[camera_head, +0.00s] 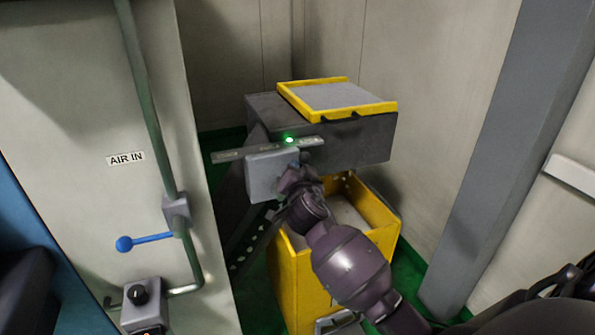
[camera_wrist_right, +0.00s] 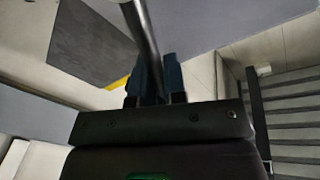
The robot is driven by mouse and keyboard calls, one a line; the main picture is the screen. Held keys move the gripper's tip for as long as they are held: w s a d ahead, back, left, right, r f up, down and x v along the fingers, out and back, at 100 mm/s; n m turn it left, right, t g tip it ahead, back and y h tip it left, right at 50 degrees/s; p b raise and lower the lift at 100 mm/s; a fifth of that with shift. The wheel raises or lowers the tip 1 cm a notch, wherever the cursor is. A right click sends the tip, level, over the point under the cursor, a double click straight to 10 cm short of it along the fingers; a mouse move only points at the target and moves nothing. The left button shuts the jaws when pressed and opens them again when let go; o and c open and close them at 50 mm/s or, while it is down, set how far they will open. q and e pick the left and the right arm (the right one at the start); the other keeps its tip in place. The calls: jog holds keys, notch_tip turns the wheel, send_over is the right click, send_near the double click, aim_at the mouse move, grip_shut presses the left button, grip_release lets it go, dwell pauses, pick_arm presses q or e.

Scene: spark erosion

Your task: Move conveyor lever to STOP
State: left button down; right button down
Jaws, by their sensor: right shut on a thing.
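A grey control box (camera_head: 270,174) is fixed to the front of the dark conveyor housing (camera_head: 360,140). A green light glows on the labelled bar (camera_head: 235,155) above the box; its lettering is too small to read. My right gripper (camera_head: 293,182) is at the right side of the box and covers the lever in the head view. In the right wrist view, a grey metal rod, the lever (camera_wrist_right: 142,30), runs between the two dark fingers of my right gripper (camera_wrist_right: 158,82), which is shut on it. My left gripper is not in view.
A yellow-rimmed tray (camera_head: 345,97) sits on top of the housing. An open yellow bin (camera_head: 300,285) stands below, partly behind my right arm. At left, a panel carries a pipe with a blue valve handle (camera_head: 150,239) and a black knob (camera_head: 138,294). A grey pillar (camera_head: 495,150) stands right.

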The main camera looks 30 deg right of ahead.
jog(key=a+n, duration=0.1)
jog(key=a+n+b, duration=0.1)
jog(key=n, duration=0.1)
jog(key=shift+w+r+t, duration=0.2)
jog(key=shift+r+t, duration=0.2)
jog(key=shift+w+a+r+n+t+b, duration=0.15)
jog(key=shift+a+n+b, duration=0.2)
jog(key=shift+n, duration=0.3)
jog(key=shift+w+a+n+t+b, duration=0.1)
jog(key=shift+a+n+t+b, duration=0.1)
jog(key=shift+a+n, duration=0.4)
jog(key=shift+w+a+r+n+t+b, duration=0.15)
jog(key=shift+a+n+b, duration=0.15)
jog(key=shift+n, duration=0.45)
jog(key=shift+s, duration=0.1)
jog(key=c, duration=1.2)
grip_release()
jog(key=shift+o, duration=0.2)
jog(key=b+v, duration=0.1)
jog(key=v, duration=0.9)
jog(key=shift+s+a, duration=0.2)
jog(key=shift+s, duration=0.15)
